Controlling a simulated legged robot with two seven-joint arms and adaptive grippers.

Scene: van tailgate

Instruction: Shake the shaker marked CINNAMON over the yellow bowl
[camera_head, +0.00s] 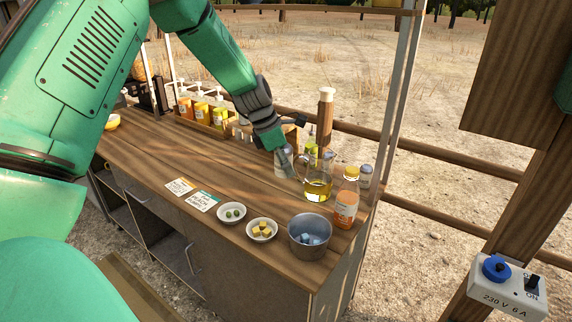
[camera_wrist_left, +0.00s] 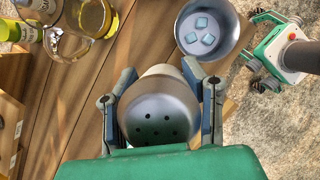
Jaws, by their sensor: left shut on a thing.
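My left gripper (camera_head: 282,150) is shut on a shaker (camera_head: 281,168) near the back right part of the wooden counter. In the left wrist view, the shaker's grey perforated cap (camera_wrist_left: 158,120) sits between the two fingers (camera_wrist_left: 162,100). Its label is not visible, so I cannot read a marking on it. In the head view, a yellow bowl (camera_head: 113,122) is at the far left of the counter, partly hidden by my green arm. The gripper is far to the right of this bowl. My right gripper is not in view.
A glass oil jug (camera_head: 318,188), an orange-labelled bottle (camera_head: 346,205) and another shaker (camera_head: 365,177) stand right of the gripper. A metal pot (camera_head: 310,237) and two small dishes line the front edge. Pump bottles (camera_head: 201,109) stand at the back. The counter's middle-left is largely clear.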

